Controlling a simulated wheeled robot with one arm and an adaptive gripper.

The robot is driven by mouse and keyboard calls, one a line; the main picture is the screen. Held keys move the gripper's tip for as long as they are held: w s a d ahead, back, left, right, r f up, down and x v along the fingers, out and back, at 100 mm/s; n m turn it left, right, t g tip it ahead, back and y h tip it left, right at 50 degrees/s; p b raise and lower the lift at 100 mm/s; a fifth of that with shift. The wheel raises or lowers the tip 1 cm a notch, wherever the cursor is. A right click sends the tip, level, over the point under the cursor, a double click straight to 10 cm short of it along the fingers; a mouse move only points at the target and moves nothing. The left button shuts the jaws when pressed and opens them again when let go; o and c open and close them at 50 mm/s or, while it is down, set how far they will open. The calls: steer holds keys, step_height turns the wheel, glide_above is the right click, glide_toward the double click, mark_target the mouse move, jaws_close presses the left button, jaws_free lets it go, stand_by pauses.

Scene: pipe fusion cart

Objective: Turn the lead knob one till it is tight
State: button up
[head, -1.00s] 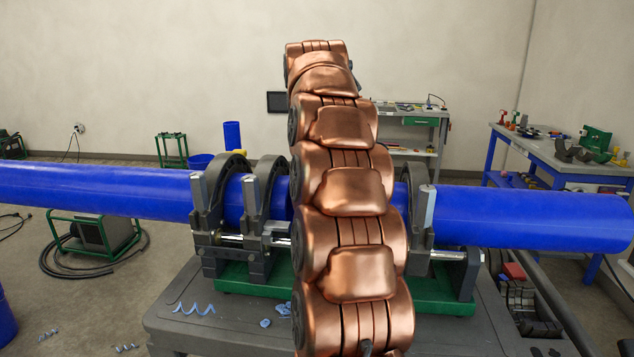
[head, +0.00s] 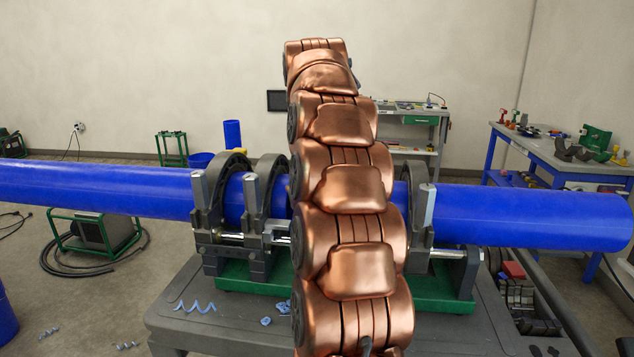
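My copper-coloured arm rises through the middle of the head view and hides the centre of the fusion cart (head: 190,328). My gripper is not visible. Dark ring clamps hold the long blue pipe (head: 90,190): two stand left of my arm, the left clamp (head: 208,195) and the second clamp (head: 258,205), and another clamp (head: 420,215) shows right of it. Grey upright parts stand at the front of the clamps. I cannot tell which part is lead knob one, or whether it is tight.
A blue-legged workbench (head: 570,165) with tools stands at the right. A shelf cart (head: 415,140) stands behind. A green-framed box (head: 95,232) and coiled hose (head: 60,265) lie on the floor at left. Blue shavings (head: 195,307) lie on the cart.

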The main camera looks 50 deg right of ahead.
stand_by(0.3)
steer(key=r+p, duration=0.6)
steer(key=shift+w+a+r, duration=0.1)
steer(key=shift+a, duration=0.1)
